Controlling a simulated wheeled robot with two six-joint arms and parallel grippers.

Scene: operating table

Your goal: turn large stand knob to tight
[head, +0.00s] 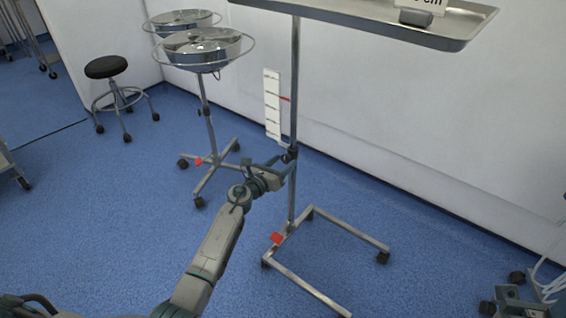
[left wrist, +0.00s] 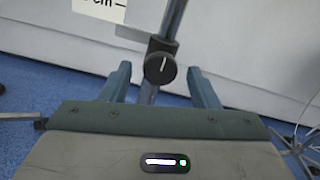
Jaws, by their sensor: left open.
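The large stand (head: 294,80) has an upright steel pole with a wide tray on top. Its dark round knob (left wrist: 160,69) sits on the pole at a collar, with a white line on its face that looks near upright. In the head view the knob (head: 291,152) is small and partly hidden by my gripper. My left gripper (left wrist: 160,76) is open, with one finger on each side of the knob and gaps showing on both sides. In the head view the left gripper (head: 281,165) is at the pole, at knob height.
The tray (head: 370,20) overhangs above. A smaller basin stand (head: 205,110) is behind left, with a black stool (head: 106,67) beyond. The wall is close behind; blue floor is open in front.

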